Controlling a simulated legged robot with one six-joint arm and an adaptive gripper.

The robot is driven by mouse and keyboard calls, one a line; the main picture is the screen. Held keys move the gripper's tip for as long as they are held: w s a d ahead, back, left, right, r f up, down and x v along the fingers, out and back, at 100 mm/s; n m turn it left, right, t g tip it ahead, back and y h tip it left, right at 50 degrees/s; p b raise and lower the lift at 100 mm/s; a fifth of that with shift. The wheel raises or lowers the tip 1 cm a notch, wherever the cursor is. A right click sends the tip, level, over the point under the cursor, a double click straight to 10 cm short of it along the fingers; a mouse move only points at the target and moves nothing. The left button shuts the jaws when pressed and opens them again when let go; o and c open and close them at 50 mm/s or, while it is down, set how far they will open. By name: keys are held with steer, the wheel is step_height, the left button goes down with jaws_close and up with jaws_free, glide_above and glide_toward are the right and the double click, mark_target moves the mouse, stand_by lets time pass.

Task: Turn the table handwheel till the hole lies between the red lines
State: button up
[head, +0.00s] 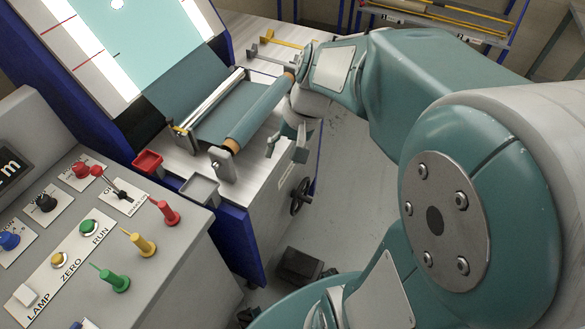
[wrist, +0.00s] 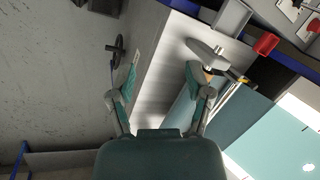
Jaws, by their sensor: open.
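The black table handwheel (head: 300,196) is on the side of the machine, below the tabletop. It also shows in the wrist view (wrist: 116,52), left of my gripper's fingers. My gripper (head: 288,143) is open and empty, above and apart from the wheel, by the table's edge and cloth roll. In the wrist view my gripper (wrist: 160,75) has its fingers wide apart with the pale table edge between them. Teal cloth (head: 105,30) lies over a lit panel with short red lines (head: 88,61) at its side. A small spot, likely the hole (head: 116,4), is near the top edge.
A control panel (head: 130,225) with buttons and upright coloured pegs stands at left. A red tray (head: 148,161) and a grey tray (head: 200,189) sit beside it. The cloth roll (head: 260,112) crosses the tabletop. A dark box (head: 300,266) is on the floor below the wheel.

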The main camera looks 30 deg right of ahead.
steer(key=w+d+f+m+y, duration=0.5)
steer(key=w+f, duration=0.2)
steer(key=f, duration=0.2)
steer(key=m+t+y, duration=0.2)
steer(key=m+y, duration=0.2)
steer(key=m, duration=0.2)
glide_above(306, 199)
steer(key=s, duration=0.2)
step_height(306, 199, down, 13)
steer(key=s+d+f+m+t+h, duration=0.15)
steer(key=f+m+t, duration=0.25)
steer(key=f, duration=0.4)
steer(key=s+d+f+m+t, duration=0.2)
steer(key=d+f+m+t, duration=0.15)
steer(key=f, duration=0.45)
steer(key=s+d+f+m+t, duration=0.2)
steer(key=f+m+t, duration=0.2)
steer(key=f, duration=0.4)
steer(key=x, duration=1)
steer(key=shift+w+a+r, duration=0.1)
steer(key=shift+a, duration=0.25)
jaws_close()
